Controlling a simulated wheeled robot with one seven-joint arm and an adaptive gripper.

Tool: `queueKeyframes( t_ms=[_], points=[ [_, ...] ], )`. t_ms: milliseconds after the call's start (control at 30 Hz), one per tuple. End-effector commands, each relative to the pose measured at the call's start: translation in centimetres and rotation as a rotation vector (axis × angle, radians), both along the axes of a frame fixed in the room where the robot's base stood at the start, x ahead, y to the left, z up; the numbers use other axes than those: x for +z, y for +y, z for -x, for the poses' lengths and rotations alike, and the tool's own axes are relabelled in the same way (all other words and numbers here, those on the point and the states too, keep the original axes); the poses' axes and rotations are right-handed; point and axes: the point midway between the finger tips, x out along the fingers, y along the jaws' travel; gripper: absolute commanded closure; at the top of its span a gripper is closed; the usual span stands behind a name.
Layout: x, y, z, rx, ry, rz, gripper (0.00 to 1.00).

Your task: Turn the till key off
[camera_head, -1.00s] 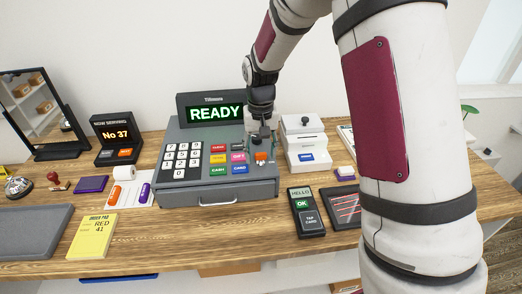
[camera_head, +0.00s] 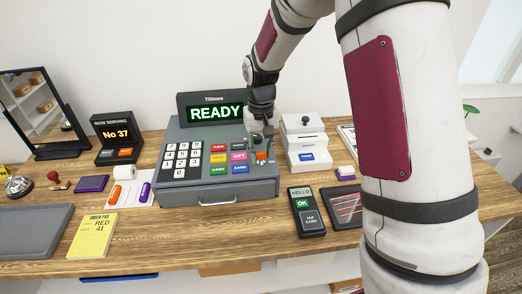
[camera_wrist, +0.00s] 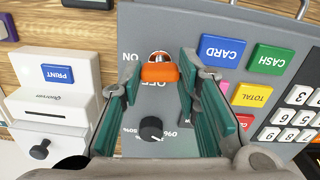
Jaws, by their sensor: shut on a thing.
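The grey till (camera_head: 217,197) stands on the counter with READY lit in green on its display (camera_head: 215,111). The orange till key (camera_wrist: 160,72) sits upright in its lock, its flat head across the wrist view. ON is printed at its left there, and OFF shows partly behind it. The key also shows small at the till's right in the head view (camera_head: 261,157). My gripper (camera_wrist: 159,76), with teal pads, has one finger on each side of the key and is shut on it. The exact contact is hard to see.
A black knob (camera_wrist: 152,128) with percent marks lies between my fingers below the key. Coloured buttons, such as CARD (camera_wrist: 221,50), are beside it. A white printer (camera_head: 305,142) stands close at the right. A card terminal (camera_head: 307,212) lies in front.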

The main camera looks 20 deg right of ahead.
Motion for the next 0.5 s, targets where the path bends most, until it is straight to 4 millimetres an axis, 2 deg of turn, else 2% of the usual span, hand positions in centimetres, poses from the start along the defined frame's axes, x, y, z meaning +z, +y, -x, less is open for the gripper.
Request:
queueKeyframes(
  t_ms=[500],
  points=[
    [0.04, 0.01, 0.01, 0.462, 0.000, -0.001, 0.98]
  ],
)
